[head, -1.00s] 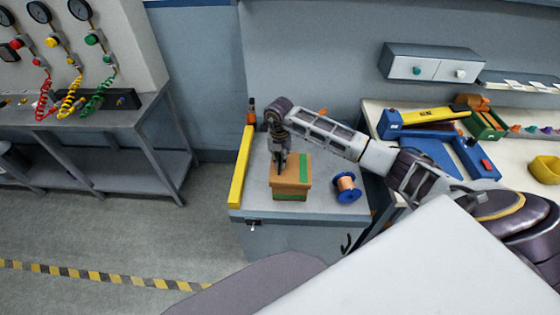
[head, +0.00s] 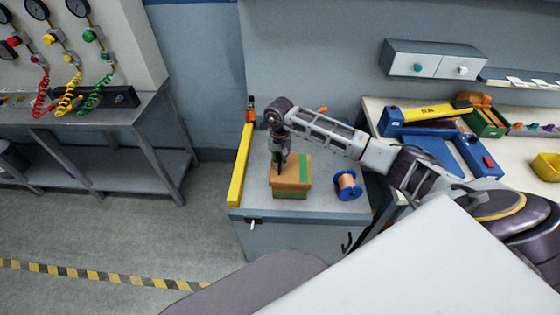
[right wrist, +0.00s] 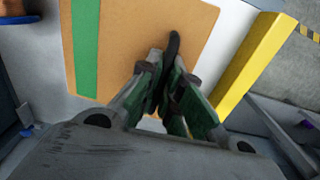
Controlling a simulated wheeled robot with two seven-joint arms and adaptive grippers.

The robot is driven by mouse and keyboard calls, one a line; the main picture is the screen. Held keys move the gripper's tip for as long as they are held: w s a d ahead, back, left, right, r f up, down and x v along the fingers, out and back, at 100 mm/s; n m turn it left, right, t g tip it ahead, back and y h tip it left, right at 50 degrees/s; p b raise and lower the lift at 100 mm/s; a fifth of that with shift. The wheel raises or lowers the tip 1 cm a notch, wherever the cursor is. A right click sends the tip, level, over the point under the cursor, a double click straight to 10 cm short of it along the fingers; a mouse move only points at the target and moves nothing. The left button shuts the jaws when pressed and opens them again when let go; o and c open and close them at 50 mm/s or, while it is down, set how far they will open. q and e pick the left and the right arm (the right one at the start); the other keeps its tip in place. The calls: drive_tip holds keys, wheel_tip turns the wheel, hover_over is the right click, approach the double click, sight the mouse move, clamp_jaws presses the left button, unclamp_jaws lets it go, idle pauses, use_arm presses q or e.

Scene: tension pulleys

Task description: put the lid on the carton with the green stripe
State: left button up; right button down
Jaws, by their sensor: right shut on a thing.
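The carton with the green stripe (head: 290,196) stands on a grey cabinet top in the head view, its lower part showing under the lid. The brown lid (head: 296,167) with a green band lies on or just above the carton; I cannot tell if it is fully seated. The lid also fills the upper part of the right wrist view (right wrist: 125,45). My left gripper is not in view.
A blue spool with copper wire (head: 346,186) stands right of the carton. A yellow bar (head: 240,168) runs along the cabinet's left edge. Open floor lies left.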

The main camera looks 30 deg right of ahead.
drive_tip(key=c, duration=1.5)
unclamp_jaws()
drive_tip(key=shift+r, duration=0.15)
drive_tip(key=shift+a+r, duration=0.1)
drive_tip(key=shift+r, duration=5.75)
